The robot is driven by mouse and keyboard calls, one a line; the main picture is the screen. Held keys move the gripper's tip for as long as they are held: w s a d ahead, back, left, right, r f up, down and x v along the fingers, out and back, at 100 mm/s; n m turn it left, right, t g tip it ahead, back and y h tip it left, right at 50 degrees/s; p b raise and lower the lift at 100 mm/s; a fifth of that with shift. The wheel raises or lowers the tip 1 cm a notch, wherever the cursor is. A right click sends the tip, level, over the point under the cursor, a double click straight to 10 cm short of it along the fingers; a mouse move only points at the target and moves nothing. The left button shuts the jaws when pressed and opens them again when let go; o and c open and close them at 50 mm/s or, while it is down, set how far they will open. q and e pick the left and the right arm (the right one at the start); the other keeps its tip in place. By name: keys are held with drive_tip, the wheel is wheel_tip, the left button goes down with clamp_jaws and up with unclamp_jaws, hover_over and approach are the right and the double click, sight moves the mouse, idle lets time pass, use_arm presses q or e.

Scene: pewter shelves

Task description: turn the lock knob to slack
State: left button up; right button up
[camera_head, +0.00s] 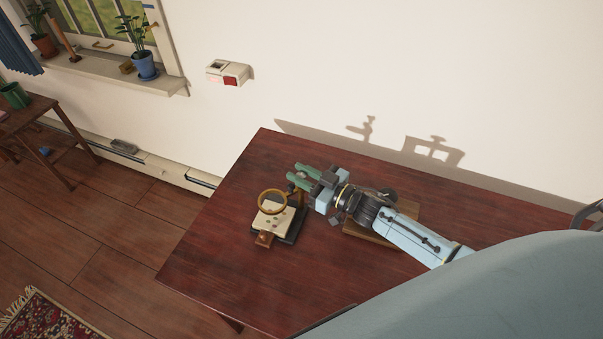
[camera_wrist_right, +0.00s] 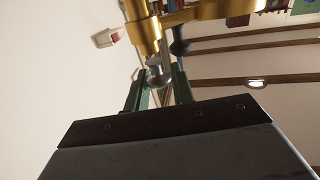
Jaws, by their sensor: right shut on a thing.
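A magnifier stand with a round brass-rimmed lens (camera_head: 272,202) stands on the dark red wooden table, its pale plate (camera_head: 275,222) under the lens. My right gripper (camera_head: 299,173) reaches in from the right, its green fingers at the stand's back right side. In the right wrist view, the small silver lock knob (camera_wrist_right: 158,76) sits between the green fingers, below a brass post (camera_wrist_right: 146,25). The fingers are shut on it. A dark knob (camera_wrist_right: 180,46) shows beside it. The knob is hard to make out in the head view. My left gripper is not in view.
A wooden board or block (camera_head: 405,208) lies partly hidden under my right arm. The table (camera_head: 215,245) is clear left of the stand. A white wall box with a red part (camera_head: 230,74) hangs behind. Potted plants (camera_head: 145,65) stand on the windowsill.

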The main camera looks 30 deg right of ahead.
idle(0.3)
drive_tip(key=o, duration=1)
drive_tip(key=shift+c, duration=0.2)
drive_tip(key=v, duration=0.7)
drive_tip(key=shift+s, duration=0.2)
drive_tip(key=shift+w+d+r, duration=0.1)
drive_tip(key=x, duration=0.7)
drive_tip(key=shift+w, duration=0.2)
drive_tip(key=shift+s+a+m+t+h, duration=0.1)
drive_tip(key=shift+a+m+t+h, duration=0.15)
drive_tip(key=shift+m+h, duration=0.35)
